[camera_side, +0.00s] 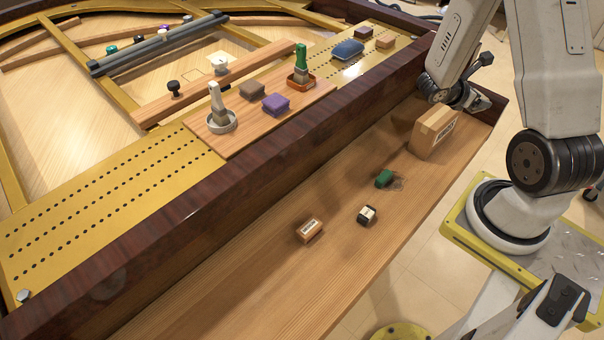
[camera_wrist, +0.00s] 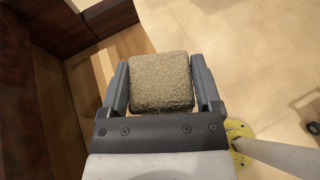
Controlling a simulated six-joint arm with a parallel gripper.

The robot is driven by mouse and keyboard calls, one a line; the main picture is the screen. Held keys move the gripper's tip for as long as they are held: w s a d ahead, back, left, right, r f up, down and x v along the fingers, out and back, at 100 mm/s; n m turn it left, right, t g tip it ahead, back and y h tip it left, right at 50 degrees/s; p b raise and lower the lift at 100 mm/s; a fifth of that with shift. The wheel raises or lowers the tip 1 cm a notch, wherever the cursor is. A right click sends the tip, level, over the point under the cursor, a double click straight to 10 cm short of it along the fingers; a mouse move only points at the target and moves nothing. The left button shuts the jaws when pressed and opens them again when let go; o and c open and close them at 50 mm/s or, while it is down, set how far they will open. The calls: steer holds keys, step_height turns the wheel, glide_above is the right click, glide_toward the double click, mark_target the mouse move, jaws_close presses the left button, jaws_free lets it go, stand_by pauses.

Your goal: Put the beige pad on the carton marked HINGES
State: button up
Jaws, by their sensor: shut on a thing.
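The beige pad (camera_wrist: 160,83) is a rough, squarish block between the two dark fingers of my gripper (camera_wrist: 160,66) in the wrist view. My gripper is shut on it. In the side view my gripper (camera_side: 462,97) is at the right end of the wooden shelf, just above and behind a brown carton (camera_side: 428,138). The pad cannot be made out in the side view.
The shelf's left part is clear.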

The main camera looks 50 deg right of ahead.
steer(key=w+d+f, duration=0.4)
steer(key=w+d, duration=0.2)
steer(key=d, duration=0.1)
glide_above(442, 112)
steer(key=a, duration=0.1)
steer(key=f, duration=0.2)
steer(key=s+f, duration=0.1)
steer(key=f, duration=0.1)
steer(key=shift+a+f, duration=0.15)
steer(key=shift+w+d+f, duration=0.35)
steer(key=shift+f, duration=0.2)
steer(key=shift+w+d+f, duration=0.2)
steer(key=shift+f, duration=1.6)
steer(key=shift+f, duration=0.2)
